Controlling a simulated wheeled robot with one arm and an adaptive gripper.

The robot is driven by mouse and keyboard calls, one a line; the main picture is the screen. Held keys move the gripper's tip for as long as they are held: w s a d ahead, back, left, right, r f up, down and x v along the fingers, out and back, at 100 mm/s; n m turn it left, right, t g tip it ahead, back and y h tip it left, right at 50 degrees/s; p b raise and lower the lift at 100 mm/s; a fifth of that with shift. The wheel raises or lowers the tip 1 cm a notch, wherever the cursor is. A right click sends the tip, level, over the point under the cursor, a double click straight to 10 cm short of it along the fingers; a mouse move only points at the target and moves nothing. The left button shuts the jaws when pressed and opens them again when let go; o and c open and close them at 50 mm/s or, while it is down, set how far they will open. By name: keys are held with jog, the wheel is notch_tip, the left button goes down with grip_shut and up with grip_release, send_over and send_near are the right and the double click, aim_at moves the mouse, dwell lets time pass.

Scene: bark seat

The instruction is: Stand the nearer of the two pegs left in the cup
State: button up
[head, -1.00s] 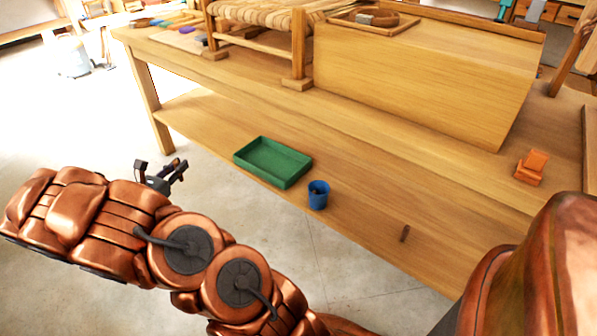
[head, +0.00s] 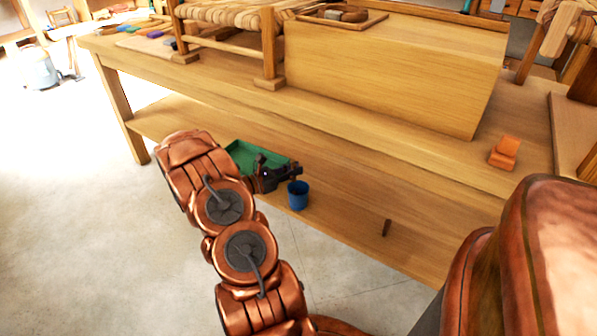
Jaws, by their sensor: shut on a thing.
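The blue cup (head: 298,195) stands upright on the lower shelf of the workbench, right of my gripper. A small brown peg (head: 387,228) is on the same shelf, further right and near the front edge. My gripper (head: 290,172) is just above and left of the cup's rim, in front of the green tray. It is shut on a small dark thing, seemingly a peg, too small and dark to make out clearly. The cup's inside is hardly visible from here.
The green tray (head: 236,152) lies on the shelf, partly hidden by my arm. The lower shelf (head: 345,215) is clear between cup and peg. The bench top (head: 400,140) overhangs the shelf. An orange block (head: 503,153) sits on the bench top.

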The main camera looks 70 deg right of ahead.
jog(key=shift+g, duration=0.3)
jog(key=shift+s+d+f+b, duration=0.1)
jog(key=shift+s+f+b, duration=0.25)
jog(key=shift+f, duration=0.4)
jog(key=shift+s+d+f+b, duration=0.15)
jog(key=shift+f+b, duration=0.35)
jog(key=shift+f, duration=0.3)
jog(key=shift+s+f+b, duration=0.25)
jog(key=shift+f+b, duration=0.15)
jog(key=shift+f, duration=0.35)
jog(key=o, duration=0.8)
jog(key=v, duration=1.2)
jog(key=shift+r, duration=0.2)
